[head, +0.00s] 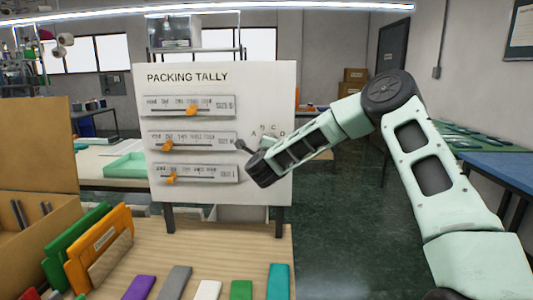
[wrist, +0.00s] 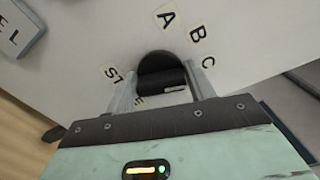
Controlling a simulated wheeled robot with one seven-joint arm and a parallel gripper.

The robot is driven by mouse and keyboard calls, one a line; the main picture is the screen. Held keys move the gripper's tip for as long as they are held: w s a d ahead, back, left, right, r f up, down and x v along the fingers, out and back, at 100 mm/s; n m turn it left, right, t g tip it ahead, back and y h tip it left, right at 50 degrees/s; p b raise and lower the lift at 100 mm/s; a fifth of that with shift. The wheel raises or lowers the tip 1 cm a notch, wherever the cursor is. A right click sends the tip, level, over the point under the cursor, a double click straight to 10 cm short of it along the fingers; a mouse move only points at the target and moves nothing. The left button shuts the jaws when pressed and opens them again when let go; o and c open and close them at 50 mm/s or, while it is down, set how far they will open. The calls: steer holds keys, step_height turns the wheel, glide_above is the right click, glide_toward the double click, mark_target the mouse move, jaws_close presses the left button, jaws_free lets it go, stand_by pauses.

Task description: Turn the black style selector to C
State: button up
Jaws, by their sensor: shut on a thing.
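The black style selector (wrist: 155,60) is a round knob with a raised grip bar, on the white board (head: 212,80). My gripper (wrist: 165,86) is shut on it, one finger on each side of the bar. Which letter the knob points to is not clear. In the head view my arm's end hides the knob.
The board is headed Packing Tally and carries three sliders with orange tabs, such as the top one (head: 190,104). A wooden table (head: 200,262) in front holds coloured cards and folders (head: 105,243). A blue-topped table (head: 490,165) stands at the right.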

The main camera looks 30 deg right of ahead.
steer(key=shift+d, duration=0.1)
stand_by(0.4)
steer(key=o, duration=0.9)
steer(key=b+v, duration=0.3)
steer(key=v, duration=1.4)
steer(key=shift+s, duration=0.15)
